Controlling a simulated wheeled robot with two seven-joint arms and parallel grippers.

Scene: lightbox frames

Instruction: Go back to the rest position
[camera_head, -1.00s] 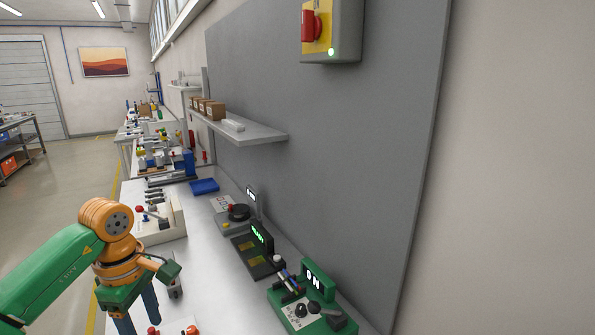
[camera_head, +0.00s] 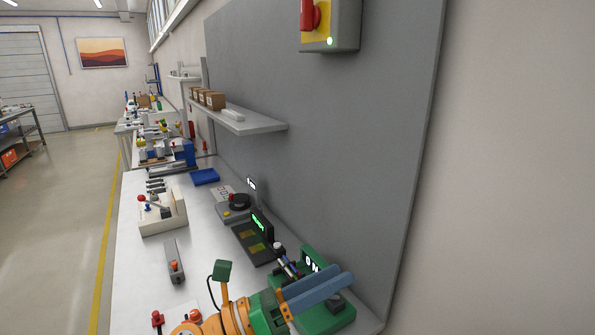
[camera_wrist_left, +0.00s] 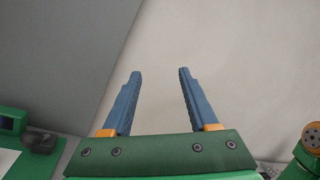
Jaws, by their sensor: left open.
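My left gripper (camera_head: 345,281) is at the lower middle of the head view, with its blue fingers pointing right over the green device (camera_head: 322,322). It partly hides that device. In the left wrist view the same gripper (camera_wrist_left: 160,72) has its two fingers apart, with nothing between them and the pale wall behind. My right gripper shows in neither view. A green and orange arm part of mine (camera_wrist_left: 308,150) shows at the lower right of the left wrist view.
The workbench (camera_head: 205,265) holds a lever box (camera_head: 165,218), a grey switch block (camera_head: 175,265), a black scale (camera_head: 250,248) and a blue tray (camera_head: 205,177). A grey panel (camera_head: 330,150) with a shelf (camera_head: 245,124) and a red-switch box (camera_head: 345,28) stands along the right.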

